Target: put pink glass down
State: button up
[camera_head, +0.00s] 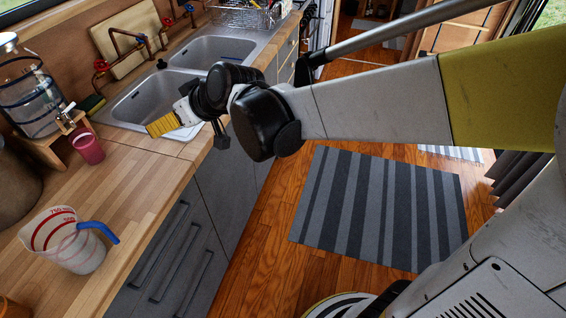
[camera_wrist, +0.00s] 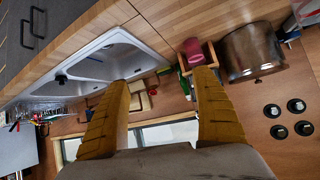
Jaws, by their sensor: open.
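The pink glass (camera_head: 87,146) stands upright on the wooden counter (camera_head: 137,187), under the spout of the glass drink dispenser. It also shows in the wrist view (camera_wrist: 193,48), just beyond the right fingertip in the picture. My gripper (camera_head: 162,126) has yellow fingers and is over the counter by the near sink edge, to the right of the glass and apart from it. In the wrist view the two fingers (camera_wrist: 162,80) are wide apart with nothing between them.
The dispenser (camera_head: 30,92) sits on a wooden stand (camera_head: 50,143) behind the glass. A measuring jug (camera_head: 65,240) with a blue handle stands nearer on the counter. The double sink (camera_head: 152,98) lies beyond my gripper. A large pot (camera_wrist: 253,50) is beside the stand. Bare counter lies between glass and sink.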

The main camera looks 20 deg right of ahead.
jog(key=s+d+f+m+g+h, duration=0.1)
jog(key=s+d+f+m+h, duration=0.1)
jog(key=s+d, duration=0.7)
jog(key=s+d+f+m+g+h, duration=0.1)
jog(key=s+d+f+m+h, duration=0.1)
jog(key=s+d, duration=0.8)
jog(key=s+m+h, duration=0.1)
jog(key=s+h, duration=0.1)
jog(key=shift+s+d+m, duration=0.3)
jog(key=shift+s+m, duration=0.1)
jog(key=shift+f, duration=0.1)
